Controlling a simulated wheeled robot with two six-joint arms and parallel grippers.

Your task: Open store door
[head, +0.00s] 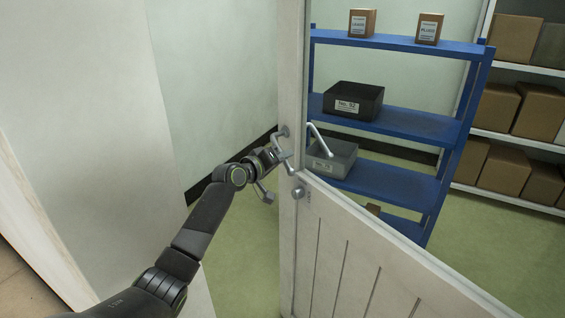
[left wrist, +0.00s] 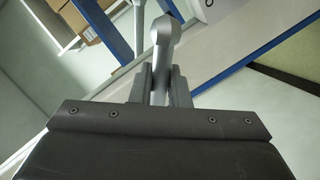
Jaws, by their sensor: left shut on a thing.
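The white store door (head: 350,245) stands partly open in the head view, with a blue shelf and boxes showing past it. Its metal lever handle (head: 281,150) is near the door's edge, above a round lock knob (head: 298,192). My left gripper (head: 274,155) reaches in from the left and is shut on the lever handle. In the left wrist view the handle (left wrist: 161,50) stands between the two dark fingers (left wrist: 160,85). A second lever (head: 319,139) shows on the door's other side. My right gripper is not in view.
A blue shelf (head: 395,184) holds a black box (head: 353,100), a grey bin (head: 331,158) and small brown boxes (head: 362,23). A white rack (head: 519,140) with cartons (head: 540,112) stands at the right. A pale wall (head: 75,120) is close on the left. Green floor (head: 240,245) is clear beside the door.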

